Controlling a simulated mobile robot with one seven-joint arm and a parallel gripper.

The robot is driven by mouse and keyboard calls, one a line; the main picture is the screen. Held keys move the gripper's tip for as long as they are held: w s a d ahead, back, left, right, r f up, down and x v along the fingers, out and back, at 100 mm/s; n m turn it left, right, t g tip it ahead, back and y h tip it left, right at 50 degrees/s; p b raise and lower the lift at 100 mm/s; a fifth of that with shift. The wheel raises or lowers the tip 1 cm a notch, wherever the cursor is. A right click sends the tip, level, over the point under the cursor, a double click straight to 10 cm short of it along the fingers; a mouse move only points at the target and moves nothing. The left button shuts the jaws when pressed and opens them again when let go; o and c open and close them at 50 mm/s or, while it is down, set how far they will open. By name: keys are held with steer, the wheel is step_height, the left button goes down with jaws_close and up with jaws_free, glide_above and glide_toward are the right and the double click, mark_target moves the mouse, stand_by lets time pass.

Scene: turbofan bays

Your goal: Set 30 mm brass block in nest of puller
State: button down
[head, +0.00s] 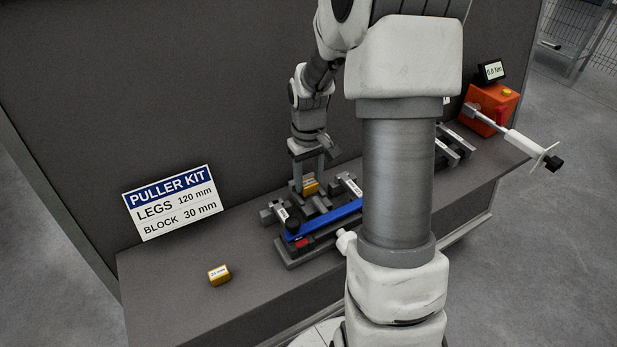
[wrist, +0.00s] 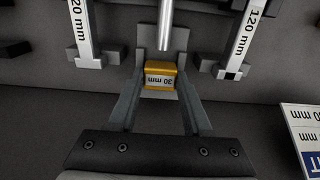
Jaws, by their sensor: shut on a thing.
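The brass block (wrist: 160,80), labelled 30 mm, is between the fingertips of my gripper (wrist: 160,92) in the wrist view. My gripper is shut on it. In the head view the block (head: 310,187) shows yellow beneath my gripper (head: 309,178), over the puller on the bench. In the wrist view a grey puller seat (wrist: 176,40) lies right beyond the block, with a round steel rod (wrist: 165,25) above it. I cannot tell whether the block touches the seat. Two puller legs labelled 120 mm, left (wrist: 85,35) and right (wrist: 239,40), flank it.
A second small brass block (head: 219,275) lies on the bench's left part. A blue bar (head: 332,218) runs along the puller's front. A puller kit sign (head: 172,202) reads legs 120 mm, block 30 mm. An orange unit (head: 491,106) stands at the right. The bench between sign and puller is clear.

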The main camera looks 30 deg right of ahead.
steer(key=shift+f+b, duration=0.4)
steer(key=shift+f, duration=0.2)
stand_by(0.9)
steer(key=shift+c, duration=1.3)
jaws_free()
step_height(320, 180, up, 23)
steer(key=p, duration=0.7)
steer(key=shift+r+p, duration=0.2)
steer(key=shift+p, duration=0.2)
